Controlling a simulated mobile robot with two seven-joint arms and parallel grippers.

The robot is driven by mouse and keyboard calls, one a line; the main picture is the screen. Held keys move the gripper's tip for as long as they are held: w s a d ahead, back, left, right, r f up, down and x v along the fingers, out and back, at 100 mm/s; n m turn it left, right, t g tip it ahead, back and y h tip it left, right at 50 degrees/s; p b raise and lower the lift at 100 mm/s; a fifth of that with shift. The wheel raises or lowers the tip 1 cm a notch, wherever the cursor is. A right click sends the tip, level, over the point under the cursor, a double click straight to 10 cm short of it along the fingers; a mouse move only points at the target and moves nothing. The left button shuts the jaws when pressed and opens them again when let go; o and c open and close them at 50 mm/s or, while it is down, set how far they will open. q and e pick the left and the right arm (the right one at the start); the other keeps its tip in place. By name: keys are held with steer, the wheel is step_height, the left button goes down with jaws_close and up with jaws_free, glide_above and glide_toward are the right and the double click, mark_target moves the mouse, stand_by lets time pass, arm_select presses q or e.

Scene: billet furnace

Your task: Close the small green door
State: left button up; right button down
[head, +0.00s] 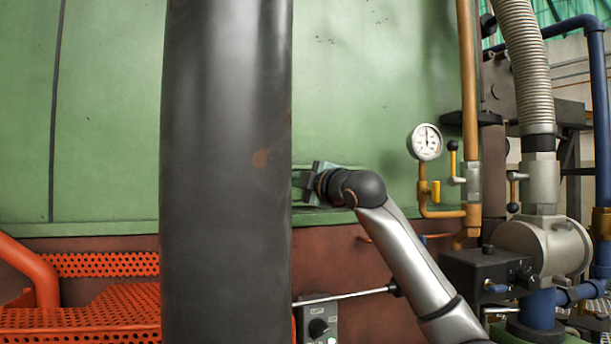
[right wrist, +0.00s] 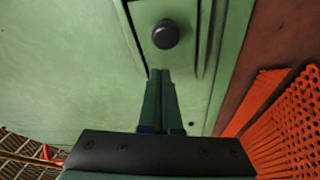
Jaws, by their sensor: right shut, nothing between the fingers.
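In the right wrist view a narrow green door (right wrist: 183,14) with a round black knob (right wrist: 166,35) is set in the green wall, with dark gaps along its sides. I cannot tell how far it stands open. My right gripper (right wrist: 160,72) is shut and empty, its fingertips close to the door's edge just below the knob in that picture. I cannot tell whether they touch. In the head view my right gripper (head: 302,183) is against the green wall, partly behind a dark pillar. The pillar hides the door there. My left gripper is not in view.
The thick dark pillar (head: 226,200) stands in front of the green wall (head: 110,110). Orange perforated steps (head: 90,310) are at lower left. A pressure gauge (head: 425,142), pipes and a valve body (head: 540,245) crowd the right. A control box (head: 318,322) sits below my right arm.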

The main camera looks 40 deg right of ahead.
steer(key=shift+s+d+f, duration=0.2)
steer(key=shift+s+d, duration=0.15)
steer(key=shift+d, duration=0.2)
steer(key=shift+s+d+f, duration=0.15)
steer(key=shift+s+d, duration=0.2)
steer(key=shift+d, duration=0.2)
steer(key=s+d, duration=0.5)
steer(key=d, duration=0.4)
steer(key=shift+d, duration=0.15)
steer(key=shift+s+d+r, duration=0.1)
